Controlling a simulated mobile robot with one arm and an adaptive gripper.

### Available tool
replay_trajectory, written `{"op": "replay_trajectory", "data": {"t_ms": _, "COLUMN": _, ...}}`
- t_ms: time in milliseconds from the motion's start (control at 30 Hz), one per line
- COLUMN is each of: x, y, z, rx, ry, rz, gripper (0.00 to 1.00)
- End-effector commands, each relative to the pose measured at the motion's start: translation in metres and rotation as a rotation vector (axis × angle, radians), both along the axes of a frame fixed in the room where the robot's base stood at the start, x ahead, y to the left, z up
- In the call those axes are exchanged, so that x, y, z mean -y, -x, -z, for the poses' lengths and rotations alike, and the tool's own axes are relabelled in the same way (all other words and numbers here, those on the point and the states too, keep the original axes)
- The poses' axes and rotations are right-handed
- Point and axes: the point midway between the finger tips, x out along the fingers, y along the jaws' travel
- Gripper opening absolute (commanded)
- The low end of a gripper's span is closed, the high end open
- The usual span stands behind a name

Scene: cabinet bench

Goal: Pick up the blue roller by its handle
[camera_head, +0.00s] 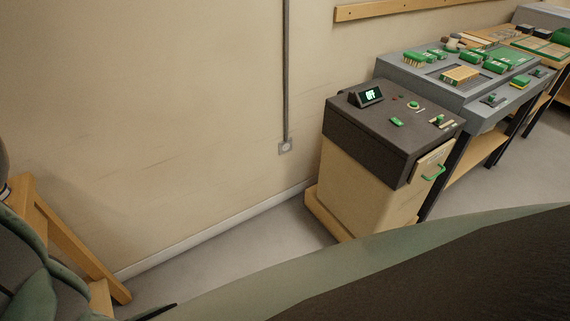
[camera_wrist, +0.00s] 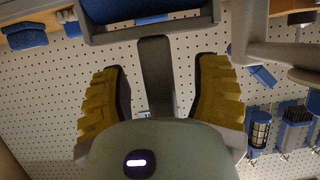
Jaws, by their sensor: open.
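In the wrist view, my gripper (camera_wrist: 160,92) has two yellow ribbed fingers, spread wide apart. A dark grey bar (camera_wrist: 156,75) runs lengthwise between them, touching neither finger. At the top edge, just beyond the fingertips, is a blue piece (camera_wrist: 142,10) in a grey frame (camera_wrist: 150,30), cut off by the picture. It may be the blue roller with the bar as its handle, but I cannot tell for sure. No blue roller shows in the head view, and neither does my gripper.
In the wrist view, a white pegboard (camera_wrist: 50,90) fills the background. A blue-capped caged cylinder (camera_wrist: 259,131) and a blue brush-like tool (camera_wrist: 293,127) are at right. The head view shows a dark-topped cabinet (camera_head: 385,130) and grey benches (camera_head: 470,90) along the wall.

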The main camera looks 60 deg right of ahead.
Motion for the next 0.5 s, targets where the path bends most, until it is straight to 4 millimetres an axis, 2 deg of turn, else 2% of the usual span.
{"op": "replay_trajectory", "data": {"t_ms": 200, "x": -0.0007, "y": 0.0002, "z": 0.0004, "rx": 0.001, "ry": 0.000, "rz": -0.001, "gripper": 0.62}}
{"op": "replay_trajectory", "data": {"t_ms": 233, "x": -0.0007, "y": 0.0002, "z": 0.0004, "rx": 0.001, "ry": 0.000, "rz": -0.001, "gripper": 0.66}}
{"op": "replay_trajectory", "data": {"t_ms": 500, "x": -0.0004, "y": 0.0000, "z": 0.0003, "rx": 0.001, "ry": 0.000, "rz": 0.000, "gripper": 0.39}}
